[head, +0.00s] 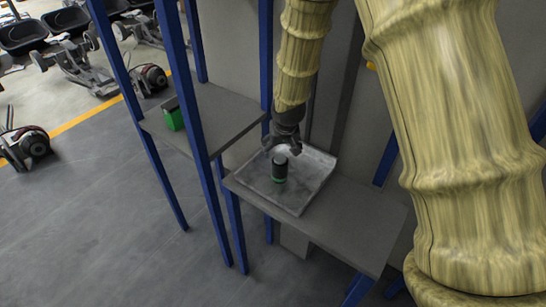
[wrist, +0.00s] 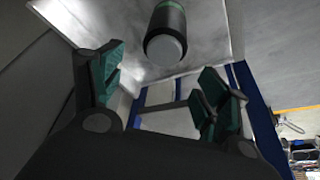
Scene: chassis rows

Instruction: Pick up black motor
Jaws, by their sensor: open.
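The black motor (head: 280,168) is a small dark cylinder with a green band near its base. It stands upright in a grey metal tray (head: 305,205) on the near shelf. In the wrist view the motor (wrist: 167,38) shows at the top with its pale round end toward the camera. My gripper (head: 283,148) is just above and behind the motor in the head view. In the wrist view my gripper (wrist: 160,90) has its green-padded fingers spread wide, with nothing between them. The motor lies beyond the fingertips, and no contact shows.
A grey shelf (head: 355,222) with blue posts (head: 200,130) carries the tray. A second shelf (head: 225,115) at left holds a green and black item (head: 173,115). A wall stands behind. Open floor (head: 90,220) lies to the left, with wheeled machines farther back.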

